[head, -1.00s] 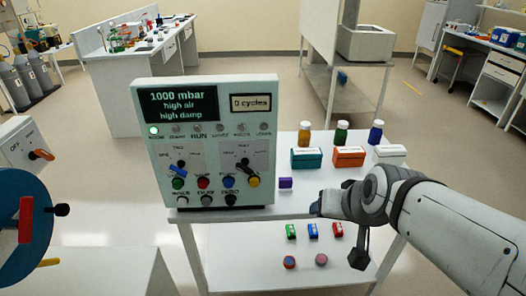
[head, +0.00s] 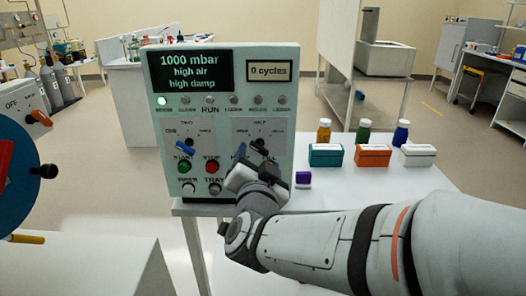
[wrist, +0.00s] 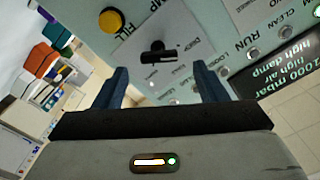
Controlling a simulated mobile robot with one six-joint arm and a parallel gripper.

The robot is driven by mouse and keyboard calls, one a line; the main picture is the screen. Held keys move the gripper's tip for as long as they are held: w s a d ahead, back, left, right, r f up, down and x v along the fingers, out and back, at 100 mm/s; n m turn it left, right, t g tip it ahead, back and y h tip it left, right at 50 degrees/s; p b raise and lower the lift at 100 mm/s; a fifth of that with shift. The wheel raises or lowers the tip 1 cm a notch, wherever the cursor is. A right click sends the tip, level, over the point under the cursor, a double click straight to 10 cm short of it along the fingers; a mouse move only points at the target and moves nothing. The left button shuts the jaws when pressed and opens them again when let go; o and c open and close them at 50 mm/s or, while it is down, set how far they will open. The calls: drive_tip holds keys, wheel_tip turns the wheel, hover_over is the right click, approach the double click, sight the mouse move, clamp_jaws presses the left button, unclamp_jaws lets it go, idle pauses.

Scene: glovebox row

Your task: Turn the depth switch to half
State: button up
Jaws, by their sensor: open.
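The control panel (head: 222,103) stands upright on a white table. Its right-hand rotary switch, with a black handle (head: 258,146), has a label that seems to read "HALF" above it. In the head view the handle slants, and its exact setting is unclear. My gripper (head: 250,176) is just in front of the panel, slightly below this switch, and hides part of the lower right panel. In the wrist view the black switch handle (wrist: 158,56) lies ahead between the two blue fingers (wrist: 160,78). The gripper is open and empty, apparently apart from the handle.
A second rotary switch with a blue handle (head: 185,147) is to the left, above the green button (head: 184,167) and red button (head: 212,167). A yellow button (wrist: 113,20) shows beside the black switch. A purple box (head: 303,180) stands right of my gripper.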

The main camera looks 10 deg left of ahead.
sight(259, 150)
drive_tip(key=x, duration=0.5)
drive_tip(key=shift+w, duration=0.45)
drive_tip(key=shift+c, duration=0.5)
drive_tip(key=shift+a, duration=0.1)
drive_tip(key=c, duration=0.9)
